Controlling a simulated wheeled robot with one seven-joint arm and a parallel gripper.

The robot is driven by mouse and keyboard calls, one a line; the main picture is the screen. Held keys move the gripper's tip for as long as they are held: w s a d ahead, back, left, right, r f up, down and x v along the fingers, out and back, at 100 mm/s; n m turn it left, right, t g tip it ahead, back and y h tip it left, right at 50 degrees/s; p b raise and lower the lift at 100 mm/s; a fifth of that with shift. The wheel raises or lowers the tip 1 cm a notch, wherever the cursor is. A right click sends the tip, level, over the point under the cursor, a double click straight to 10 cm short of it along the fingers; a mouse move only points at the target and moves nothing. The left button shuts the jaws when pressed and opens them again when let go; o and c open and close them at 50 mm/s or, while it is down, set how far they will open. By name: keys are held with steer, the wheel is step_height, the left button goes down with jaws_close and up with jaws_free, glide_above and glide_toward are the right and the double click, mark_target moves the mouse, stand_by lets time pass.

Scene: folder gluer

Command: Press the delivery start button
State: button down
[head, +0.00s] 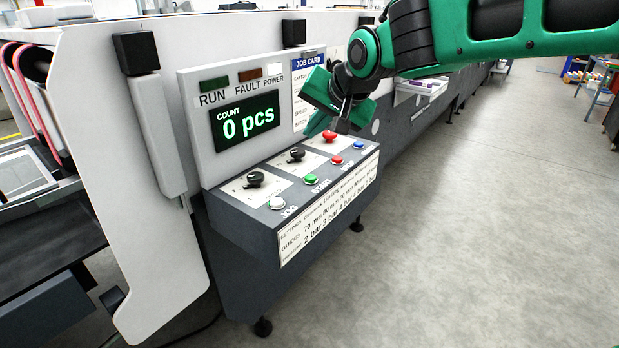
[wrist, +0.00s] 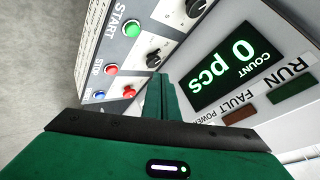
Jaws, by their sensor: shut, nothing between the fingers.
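The green start button (head: 310,180) sits on the sloped top of the grey control panel, above the label START. It also shows in the wrist view (wrist: 131,29), beyond and to the left of my fingertips. My green gripper (head: 318,122) is above the back right part of the panel, near the large red knob (head: 331,136). In the wrist view my gripper (wrist: 160,80) has its fingers together with nothing between them. It is apart from the green button. The display (head: 246,121) reads 0 pcs.
A white button (head: 277,203) is left of the green one; a red button (head: 337,160) and a blue button (head: 359,145) are to its right. Black rotary knobs (head: 256,179) stand behind the buttons. The floor (head: 480,220) in front of the machine is clear.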

glide_above(313, 180)
step_height(313, 180, down, 8)
steer(key=shift+w+r, duration=0.15)
steer(key=shift+r, duration=0.1)
steer(key=shift+f, duration=0.45)
steer(key=shift+f, duration=0.15)
stand_by(1.7)
steer(key=shift+f, duration=0.25)
